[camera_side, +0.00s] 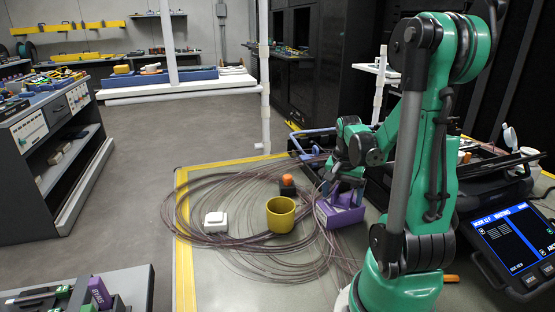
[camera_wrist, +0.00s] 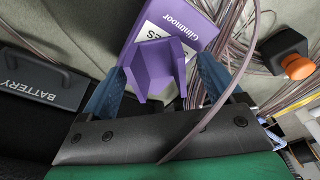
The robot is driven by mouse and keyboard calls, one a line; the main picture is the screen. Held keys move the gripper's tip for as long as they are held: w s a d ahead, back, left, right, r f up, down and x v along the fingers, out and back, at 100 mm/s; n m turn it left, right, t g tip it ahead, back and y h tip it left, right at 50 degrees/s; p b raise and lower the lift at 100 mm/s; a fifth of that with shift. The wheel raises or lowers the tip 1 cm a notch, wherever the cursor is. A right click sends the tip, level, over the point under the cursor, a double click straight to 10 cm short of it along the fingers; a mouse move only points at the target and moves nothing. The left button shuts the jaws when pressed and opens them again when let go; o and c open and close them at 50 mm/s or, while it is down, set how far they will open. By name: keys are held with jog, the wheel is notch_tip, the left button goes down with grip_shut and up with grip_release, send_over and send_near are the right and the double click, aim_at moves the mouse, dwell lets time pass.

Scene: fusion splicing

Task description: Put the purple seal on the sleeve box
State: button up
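The purple seal (camera_wrist: 155,66), an angled, folded-looking piece, sits between the two blue fingers of my gripper (camera_wrist: 163,72) in the wrist view. The fingers appear closed on its sides. The seal is small and hard to separate from the box there. Whether seal and box touch, I cannot tell.
Loose brown cable coils (camera_side: 205,180) spread over the mat around the box. A yellow cup (camera_side: 281,216), a white case (camera_side: 216,222) and a black block with an orange knob (camera_side: 287,182) stand left of it. A black battery case (camera_wrist: 40,85) is close at left in the wrist view.

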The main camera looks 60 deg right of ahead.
aim_at(339, 206)
notch_tip(339, 206, up, 12)
jog(key=a, duration=0.2)
jog(key=w+a+f+n+t, duration=0.1)
jog(key=w+a+n+t, duration=0.1)
jog(key=w+a+n, duration=0.2)
jog(key=w+a+f+n+t+y, duration=0.1)
jog(key=w+a+n, duration=0.3)
jog(key=a+n, duration=0.4)
jog(key=w+a+f+n+t, duration=0.1)
jog(key=w+a+n+t, duration=0.3)
jog(key=a, duration=0.6)
jog(key=shift+w+a+f+n+y, duration=0.15)
jog(key=shift+w+a+n+y, duration=0.2)
jog(key=shift+n, duration=0.65)
